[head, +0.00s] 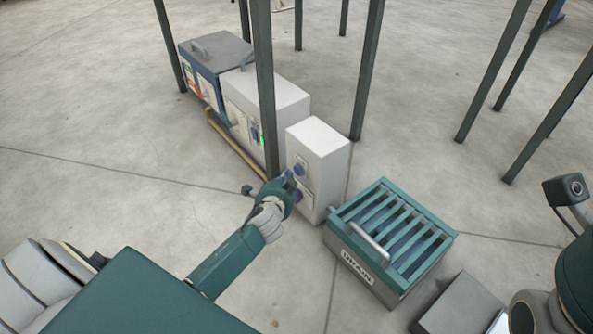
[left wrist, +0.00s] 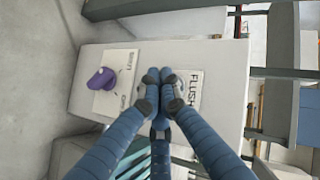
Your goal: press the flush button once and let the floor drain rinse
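A white control box (head: 328,148) stands on the floor with a blue round button (head: 300,169) on its front face and a purple knob (head: 297,196) lower down. In the left wrist view the purple knob (left wrist: 102,79) and a plate marked FLUSH (left wrist: 190,92) show on that face. My left gripper (head: 288,178) is at the front of the box; in the left wrist view its fingertips (left wrist: 160,76) are together beside the FLUSH lettering. They hide the button there, and I cannot tell whether they touch it. The teal slatted drain box (head: 393,291) is right of the control box. My right gripper is out of view.
A larger white box (head: 282,97) and a blue-grey cabinet (head: 217,52) stand in line behind. A dark green post (head: 265,90) rises close to the control box, and more posts stand around. The floor (head: 100,180) on the left is clear.

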